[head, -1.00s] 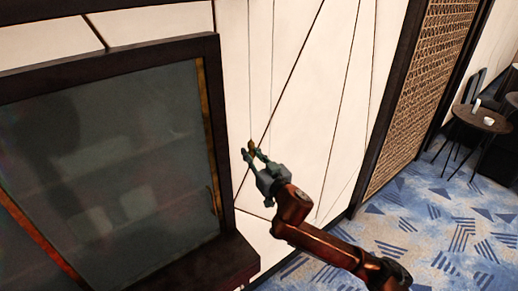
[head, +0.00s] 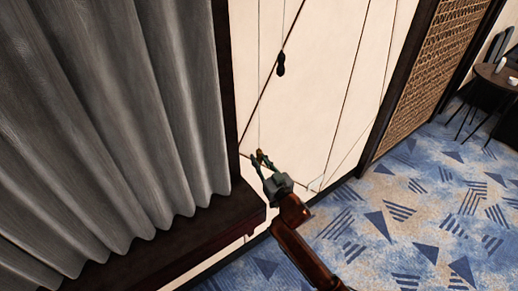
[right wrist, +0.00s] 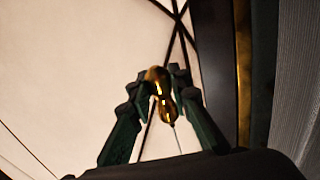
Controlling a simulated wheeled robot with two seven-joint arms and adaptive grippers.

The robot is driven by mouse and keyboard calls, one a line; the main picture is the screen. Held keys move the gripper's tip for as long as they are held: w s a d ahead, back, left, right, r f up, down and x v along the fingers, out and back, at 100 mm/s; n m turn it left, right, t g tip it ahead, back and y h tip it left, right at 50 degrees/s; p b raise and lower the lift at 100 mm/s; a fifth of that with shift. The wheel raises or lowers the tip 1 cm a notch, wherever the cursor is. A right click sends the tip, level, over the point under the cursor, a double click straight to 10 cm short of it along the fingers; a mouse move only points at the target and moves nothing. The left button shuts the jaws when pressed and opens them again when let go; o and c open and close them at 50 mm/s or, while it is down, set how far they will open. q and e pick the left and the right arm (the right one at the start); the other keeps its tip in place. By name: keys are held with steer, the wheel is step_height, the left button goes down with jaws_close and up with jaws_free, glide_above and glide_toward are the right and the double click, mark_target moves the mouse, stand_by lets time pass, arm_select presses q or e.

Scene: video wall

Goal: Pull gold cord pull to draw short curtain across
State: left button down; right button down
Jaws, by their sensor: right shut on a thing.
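The gold cord pull (head: 260,153) is held between the fingertips of my right gripper (head: 263,159), low on the pale wall just right of the window frame. In the right wrist view the gold pull (right wrist: 164,104) is a shiny bulb shape between the two dark green fingers of the right gripper (right wrist: 161,82), which are shut on it. A thin cord runs up from the pull in the head view. The short grey curtain (head: 110,120) hangs in folds across the visible part of the window. My left gripper is out of view.
A second, dark cord pull (head: 281,63) hangs on the wall above and right of my right gripper. A dark sill (head: 170,245) juts out below the curtain. A woven panel (head: 425,70) and a round table (head: 497,76) stand at right; the carpet between is clear.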

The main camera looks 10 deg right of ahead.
steer(key=shift+f+b, duration=0.5)
steer(key=shift+f, duration=1.85)
steer(key=c, duration=2.2)
jaws_free()
steer(key=o, duration=0.5)
steer(key=shift+r, duration=0.2)
steer(key=shift+c, duration=0.2)
steer(key=shift+r, duration=0.15)
steer(key=v, duration=1.2)
steer(key=shift+d, duration=0.1)
